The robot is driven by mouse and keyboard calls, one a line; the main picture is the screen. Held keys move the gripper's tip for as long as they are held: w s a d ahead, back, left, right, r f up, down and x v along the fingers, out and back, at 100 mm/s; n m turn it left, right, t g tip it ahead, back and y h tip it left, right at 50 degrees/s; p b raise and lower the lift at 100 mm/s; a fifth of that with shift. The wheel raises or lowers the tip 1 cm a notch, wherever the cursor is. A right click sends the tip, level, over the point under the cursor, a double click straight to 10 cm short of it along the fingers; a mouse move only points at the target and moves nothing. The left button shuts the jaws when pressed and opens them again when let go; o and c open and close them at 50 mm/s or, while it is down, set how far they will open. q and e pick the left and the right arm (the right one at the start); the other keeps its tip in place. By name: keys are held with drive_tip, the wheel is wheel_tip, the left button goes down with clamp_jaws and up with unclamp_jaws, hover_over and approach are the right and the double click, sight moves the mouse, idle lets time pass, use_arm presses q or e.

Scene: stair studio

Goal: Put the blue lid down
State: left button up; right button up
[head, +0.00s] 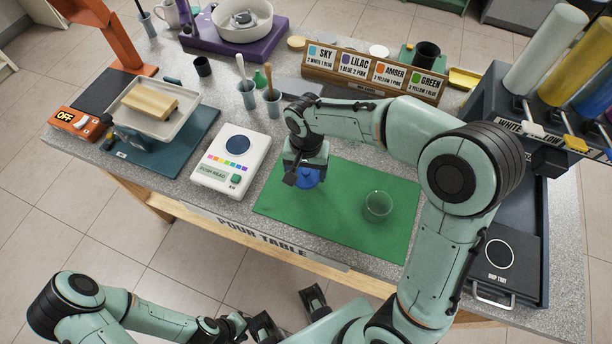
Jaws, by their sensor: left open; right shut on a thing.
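The blue lid (309,179) is over the left part of the green mat (330,238), partly hidden by my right gripper (306,180). My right gripper points down and is shut on the lid. I cannot tell whether the lid touches the mat. My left gripper (290,313) is open and empty in front of the table, at the bottom of the head view.
A clear cup (378,206) stands on the mat's right part. A white colour device (231,165) is left of the mat. A card rack (374,76) stands behind, and a drip tray (510,246) lies at right. The mat's front middle is clear.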

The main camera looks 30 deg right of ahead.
sight(306, 178)
drive_tip(key=shift+f, duration=1.7)
drive_tip(key=shift+f, duration=0.1)
drive_tip(key=o, duration=1)
drive_tip(key=shift+r, duration=0.5)
wheel_tip(306, 178, up, 11)
drive_tip(key=shift+r+p, duration=0.15)
drive_tip(key=shift+p, duration=0.55)
